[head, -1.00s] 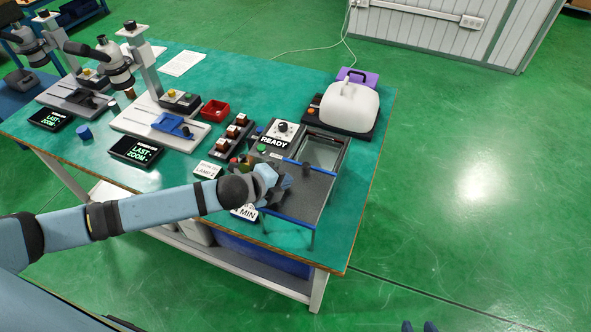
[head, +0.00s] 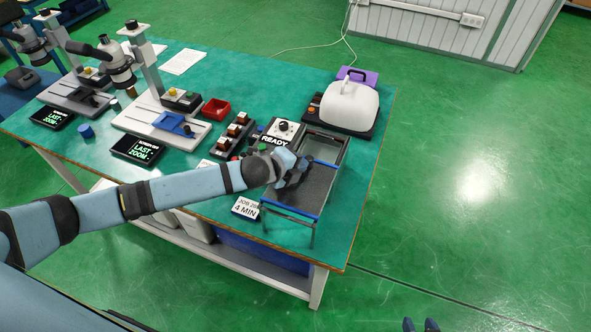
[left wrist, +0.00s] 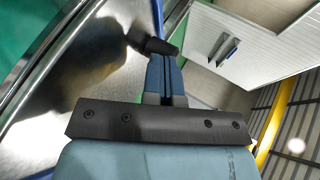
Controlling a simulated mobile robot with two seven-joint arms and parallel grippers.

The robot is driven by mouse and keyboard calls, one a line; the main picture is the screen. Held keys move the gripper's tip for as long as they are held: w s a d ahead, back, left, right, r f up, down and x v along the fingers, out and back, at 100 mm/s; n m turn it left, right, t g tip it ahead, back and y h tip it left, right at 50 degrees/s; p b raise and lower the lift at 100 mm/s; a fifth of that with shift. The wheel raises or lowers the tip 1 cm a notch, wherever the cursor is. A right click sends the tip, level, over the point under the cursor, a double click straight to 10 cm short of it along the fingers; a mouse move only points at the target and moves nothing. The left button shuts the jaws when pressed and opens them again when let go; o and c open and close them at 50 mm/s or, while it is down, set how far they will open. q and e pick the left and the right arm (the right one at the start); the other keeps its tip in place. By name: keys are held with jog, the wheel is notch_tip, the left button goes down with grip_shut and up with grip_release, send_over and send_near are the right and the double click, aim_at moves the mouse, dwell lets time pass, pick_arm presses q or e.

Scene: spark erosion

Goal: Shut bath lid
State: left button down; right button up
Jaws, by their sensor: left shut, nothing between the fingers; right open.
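The bath (head: 335,182) is a long grey metal trough near the right end of the green bench in the head view. Its far part is open and shows a pale interior. A dark grey lid panel (head: 308,197) covers the near part, with blue edging. My left gripper (head: 303,168) is shut and empty over the bath, around the middle of its length. In the left wrist view its closed blue fingers (left wrist: 165,75) point at a dark knob (left wrist: 152,45) above a shiny metal surface. I cannot tell whether they touch it. My right gripper is out of view.
Left of the bath stand a READY control box (head: 280,132), a switch box (head: 233,135) and a JOB sign (head: 246,208). Microscopes fill the bench's left side. The floor on the right is clear.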

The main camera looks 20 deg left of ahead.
pick_arm(q)
jog(key=w, duration=1.4)
jog(key=shift+w+d+r+b, duration=0.15)
jog(key=shift+w+d+b, duration=0.1)
jog(key=shift+b, duration=0.2)
jog(key=shift+a, duration=0.1)
jog(key=shift+r, duration=0.1)
